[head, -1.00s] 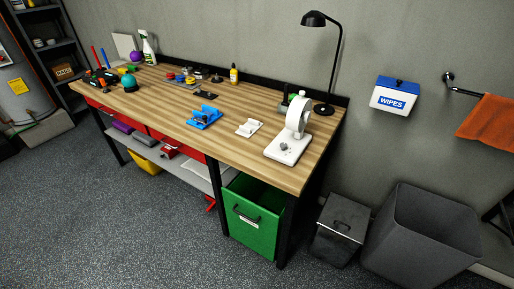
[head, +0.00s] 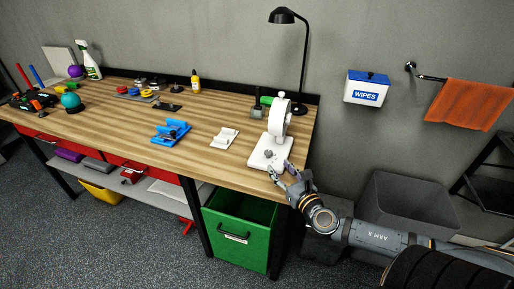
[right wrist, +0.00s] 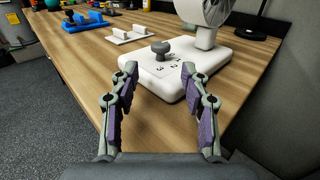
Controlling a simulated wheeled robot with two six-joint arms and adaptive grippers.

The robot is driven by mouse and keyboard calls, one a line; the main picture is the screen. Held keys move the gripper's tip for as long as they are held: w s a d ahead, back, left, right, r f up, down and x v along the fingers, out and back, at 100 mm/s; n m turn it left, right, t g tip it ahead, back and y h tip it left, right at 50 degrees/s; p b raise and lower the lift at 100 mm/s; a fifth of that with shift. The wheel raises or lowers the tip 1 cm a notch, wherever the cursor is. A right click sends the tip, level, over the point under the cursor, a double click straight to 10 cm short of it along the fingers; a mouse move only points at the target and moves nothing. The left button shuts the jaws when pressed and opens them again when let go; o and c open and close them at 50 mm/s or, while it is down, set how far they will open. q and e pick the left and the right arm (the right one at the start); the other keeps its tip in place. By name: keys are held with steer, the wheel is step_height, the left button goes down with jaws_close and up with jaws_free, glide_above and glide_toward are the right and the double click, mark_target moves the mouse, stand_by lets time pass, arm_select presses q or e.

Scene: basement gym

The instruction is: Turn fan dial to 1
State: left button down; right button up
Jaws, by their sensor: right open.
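A white fan (head: 274,143) stands at the right end of the wooden workbench (head: 215,164). Its grey dial (right wrist: 160,48) sits on top of the fan's flat base (right wrist: 178,74), with printed numbers in front of it in the right wrist view; the pointer's setting is too small to tell. The dial also shows in the head view (head: 268,154). My right gripper (head: 281,169) is at the bench's front right edge, just in front of the fan base. In the right wrist view its fingers (right wrist: 160,78) are spread and empty, apart from the dial. My left gripper is not in view.
A white holder (head: 224,139) and a blue holder (head: 171,132) lie left of the fan. A black lamp (head: 300,75) stands behind it. A green bin (head: 238,240) is below the bench, and a grey bin (head: 405,200) stands at right.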

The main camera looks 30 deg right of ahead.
mark_target(269, 152)
steer(key=shift+s+d+r+b, duration=0.1)
steer(key=shift+s+r+b, duration=0.2)
steer(key=shift+r+b, duration=0.15)
steer(key=w, duration=0.3)
steer(key=shift+w+d, duration=0.1)
steer(key=shift+w, duration=0.25)
steer(key=shift+w+d+r+p, duration=0.15)
steer(key=shift+w+p, duration=0.25)
steer(key=shift+w, duration=0.6)
steer(key=w+p, duration=0.1)
steer(key=w, duration=0.2)
steer(key=shift+p, duration=0.3)
steer(key=shift+w, duration=0.25)
steer(key=shift+w+f, duration=0.15)
steer(key=shift+f, duration=0.05)
steer(key=c, duration=0.4)
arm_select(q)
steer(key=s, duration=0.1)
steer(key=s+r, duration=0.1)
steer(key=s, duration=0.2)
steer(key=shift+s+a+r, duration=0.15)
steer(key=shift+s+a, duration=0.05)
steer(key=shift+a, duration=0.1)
arm_select(e)
jaws_close()
